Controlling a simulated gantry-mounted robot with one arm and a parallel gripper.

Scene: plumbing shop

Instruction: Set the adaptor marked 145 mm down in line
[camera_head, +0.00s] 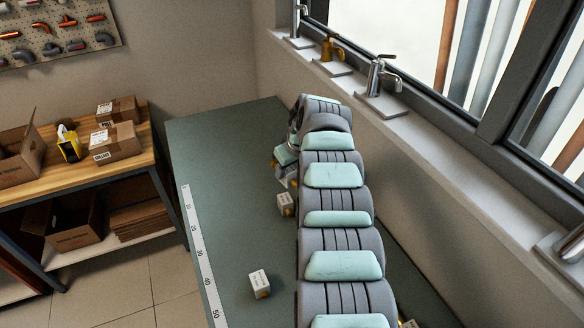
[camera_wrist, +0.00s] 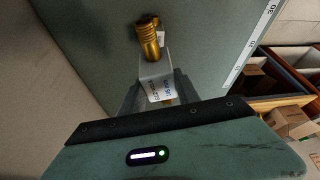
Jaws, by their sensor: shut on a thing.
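My gripper (camera_wrist: 158,95) is shut on a light grey piece with a white label (camera_wrist: 161,91); the small print on the label is too blurred to read surely. Just beyond the fingertips in the wrist view is a brass threaded adaptor (camera_wrist: 149,38) with a white tag beside it; I cannot tell whether it is joined to the held piece. In the head view my arm hides most of the gripper, near the bench's far end. White-labelled blocks stand on the green bench, one (camera_head: 285,204) close to the gripper and one (camera_head: 260,284) nearer the front.
A white measuring strip (camera_head: 199,252) runs along the left edge of the green bench top (camera_head: 225,150). The bench between strip and blocks is clear. Taps (camera_head: 379,80) stand on the window sill at the right. A wooden table with cardboard boxes (camera_head: 115,143) stands left.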

